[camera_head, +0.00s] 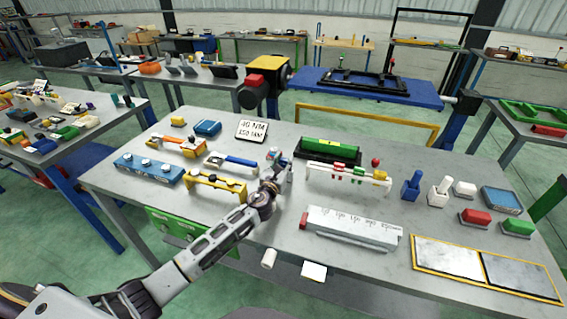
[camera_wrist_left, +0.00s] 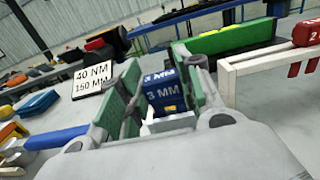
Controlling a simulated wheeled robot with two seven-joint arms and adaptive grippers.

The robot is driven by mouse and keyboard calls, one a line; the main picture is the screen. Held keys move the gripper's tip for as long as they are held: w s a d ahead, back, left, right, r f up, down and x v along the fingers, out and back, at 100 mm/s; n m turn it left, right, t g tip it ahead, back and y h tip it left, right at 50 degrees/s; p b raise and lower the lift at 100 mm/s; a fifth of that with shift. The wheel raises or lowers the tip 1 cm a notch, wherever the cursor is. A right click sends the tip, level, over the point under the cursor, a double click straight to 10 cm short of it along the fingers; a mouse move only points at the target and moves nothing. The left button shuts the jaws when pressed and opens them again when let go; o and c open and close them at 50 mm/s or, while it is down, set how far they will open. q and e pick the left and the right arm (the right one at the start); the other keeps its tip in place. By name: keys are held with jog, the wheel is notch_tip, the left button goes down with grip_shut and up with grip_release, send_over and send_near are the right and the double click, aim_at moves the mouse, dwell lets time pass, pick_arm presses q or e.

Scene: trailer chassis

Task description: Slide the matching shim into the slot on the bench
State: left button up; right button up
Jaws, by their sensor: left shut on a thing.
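My left gripper (camera_head: 278,160) is over the middle of the grey bench, with its arm coming in from the lower left. In the left wrist view its green-padded fingers (camera_wrist_left: 166,90) are shut on a blue shim (camera_wrist_left: 165,92) marked "3 MM". In the head view the shim is mostly hidden by the gripper. A white rack (camera_head: 346,174) with red, green and yellow pieces stands to the right of the gripper. I cannot tell for certain which opening on the bench is the slot. My right gripper is not in view.
A sign (camera_head: 252,131) reads "40 NM 150 MM" behind the gripper. A green block in a black holder (camera_head: 328,150) is close behind the rack. A long white labelled block (camera_head: 352,228) lies in front. Yellow-framed grey panels (camera_head: 447,258) lie at the front right.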

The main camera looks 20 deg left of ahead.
pick_arm(q)
jog(key=shift+f+b, duration=0.8)
jog(key=shift+f, duration=0.2)
dwell(0.6)
